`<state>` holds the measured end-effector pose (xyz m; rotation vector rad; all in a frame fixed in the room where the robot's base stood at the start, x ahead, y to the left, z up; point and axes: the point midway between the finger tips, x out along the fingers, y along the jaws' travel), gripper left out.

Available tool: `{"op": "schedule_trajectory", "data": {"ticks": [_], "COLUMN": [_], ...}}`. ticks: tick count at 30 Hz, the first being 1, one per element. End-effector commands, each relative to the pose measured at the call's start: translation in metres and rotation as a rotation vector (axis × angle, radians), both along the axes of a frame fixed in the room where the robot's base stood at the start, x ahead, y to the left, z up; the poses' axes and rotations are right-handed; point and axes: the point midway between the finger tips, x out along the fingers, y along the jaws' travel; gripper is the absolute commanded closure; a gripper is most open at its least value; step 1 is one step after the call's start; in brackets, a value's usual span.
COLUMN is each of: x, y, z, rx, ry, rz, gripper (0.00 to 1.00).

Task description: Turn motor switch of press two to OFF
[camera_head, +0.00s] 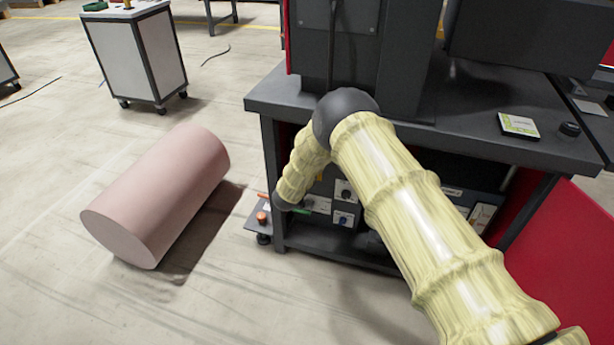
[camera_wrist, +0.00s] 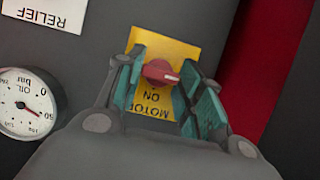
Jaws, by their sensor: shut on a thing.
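The motor switch (camera_wrist: 158,71) is a red knob with a white pointer mark, on a yellow plate (camera_wrist: 185,50). The plate shows upside down in the wrist view, and the words MOTOR and ON are readable below the knob. The white mark points to the right and slightly down in that view, not at the word ON. My gripper (camera_wrist: 162,77) has its teal-padded fingers on both sides of the knob and is shut on it. In the head view my arm reaches down to the front of the dark bench, and the knob cannot be made out there.
A round oil gauge (camera_wrist: 30,103) and a RELIEF label (camera_wrist: 48,12) are left of the switch. A dark bench (camera_head: 480,140) overhangs the panel area. A pink cylinder (camera_head: 160,195) lies on the floor at left. A red panel (camera_head: 560,250) stands at right.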

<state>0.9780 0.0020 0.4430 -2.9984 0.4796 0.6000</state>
Motion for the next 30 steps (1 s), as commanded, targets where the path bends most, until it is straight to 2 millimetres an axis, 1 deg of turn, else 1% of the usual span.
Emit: {"op": "schedule_trajectory", "data": {"ticks": [1,2,3,5,14,19,23,30], "x": [-0.001,-0.001,-0.001,-0.001,0.0,-0.007,-0.023,-0.062], "y": [0.0,0.0,0.0,0.0,0.0,0.003,0.007,0.021], "z": [-0.001,-0.001,-0.001,-0.001,0.0,0.004,0.01,0.027], "rx": [0.0,0.0,0.0,0.0,0.0,0.0,-0.001,-0.002], "ry": [0.002,0.002,0.002,0.002,0.001,0.001,0.001,0.002], "rz": [0.001,0.001,0.001,0.001,0.0,0.001,0.002,0.002], "gripper": [0.87,0.6,0.52,0.42,0.42,0.42,0.42,0.42]}}
